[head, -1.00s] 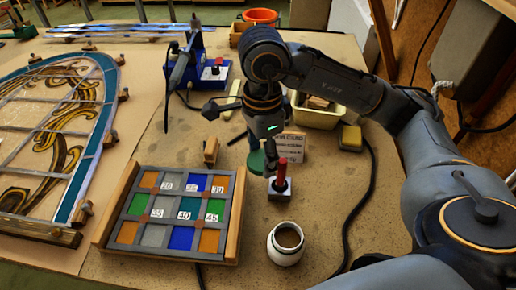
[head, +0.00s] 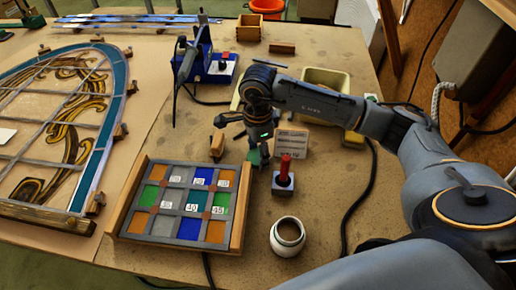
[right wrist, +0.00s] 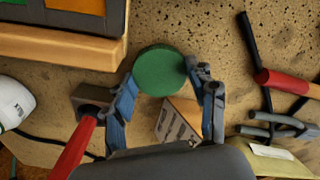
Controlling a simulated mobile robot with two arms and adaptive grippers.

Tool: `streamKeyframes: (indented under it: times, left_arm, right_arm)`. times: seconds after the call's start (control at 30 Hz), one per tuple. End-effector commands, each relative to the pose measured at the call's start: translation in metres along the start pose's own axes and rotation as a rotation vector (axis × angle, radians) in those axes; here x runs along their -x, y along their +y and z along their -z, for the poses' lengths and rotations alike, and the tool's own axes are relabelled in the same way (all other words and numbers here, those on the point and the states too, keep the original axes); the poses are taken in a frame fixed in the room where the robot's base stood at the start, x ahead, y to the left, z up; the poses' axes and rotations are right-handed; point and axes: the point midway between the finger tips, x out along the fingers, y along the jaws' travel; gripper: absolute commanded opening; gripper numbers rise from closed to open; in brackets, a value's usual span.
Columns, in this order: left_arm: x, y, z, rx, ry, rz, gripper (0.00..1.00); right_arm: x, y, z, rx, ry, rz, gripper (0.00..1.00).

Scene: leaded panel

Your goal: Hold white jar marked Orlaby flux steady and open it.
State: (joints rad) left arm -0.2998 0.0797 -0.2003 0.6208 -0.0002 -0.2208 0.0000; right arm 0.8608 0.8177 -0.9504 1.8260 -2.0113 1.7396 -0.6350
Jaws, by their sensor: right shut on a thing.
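The white jar (head: 273,243) stands upright on the bench near the front, its mouth uncovered and brown contents showing. A white marked piece of it seems to show at the left edge of the right wrist view (right wrist: 14,104). Its lettering is too small to read. My right gripper (head: 254,150) is beyond the jar, apart from it, and pointing down. It is shut on a green round lid (right wrist: 160,72), which sits between the fingertips in the right wrist view and is partly hidden in the head view (head: 253,158). My left gripper is not in view.
A red-handled tool (head: 284,168) on a grey block stands between jar and gripper. A glass sample rack (head: 237,208) is left, a printed card (head: 293,139) right of the gripper. A cream tray (head: 342,79), black cable (head: 347,213) and leaded panel (head: 122,75) lie farther out.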

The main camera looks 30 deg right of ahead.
Motion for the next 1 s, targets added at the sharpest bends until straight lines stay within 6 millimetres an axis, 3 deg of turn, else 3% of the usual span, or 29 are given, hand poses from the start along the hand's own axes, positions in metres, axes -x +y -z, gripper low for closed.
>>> streamKeyframes:
  times: [0.33, 0.37, 0.47, 0.8, 1.0]
  left_arm:
    - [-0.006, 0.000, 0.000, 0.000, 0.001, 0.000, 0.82]
    - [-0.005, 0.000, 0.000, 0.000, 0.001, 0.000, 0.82]
    - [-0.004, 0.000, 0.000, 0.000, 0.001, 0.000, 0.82]
    - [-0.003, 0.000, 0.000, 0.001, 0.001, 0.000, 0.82]
    - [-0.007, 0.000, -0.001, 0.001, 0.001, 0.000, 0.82]
  right_arm:
    - [-0.005, 0.000, -0.001, 0.000, -0.001, 0.001, 0.19]
    - [-0.004, 0.000, -0.001, 0.000, -0.001, 0.001, 0.61]
    - [-0.003, 0.000, -0.001, 0.000, -0.001, 0.001, 0.80]
    - [-0.001, 0.000, -0.001, 0.000, -0.001, 0.001, 0.80]
    - [0.018, -0.002, -0.001, 0.001, -0.003, 0.007, 0.80]
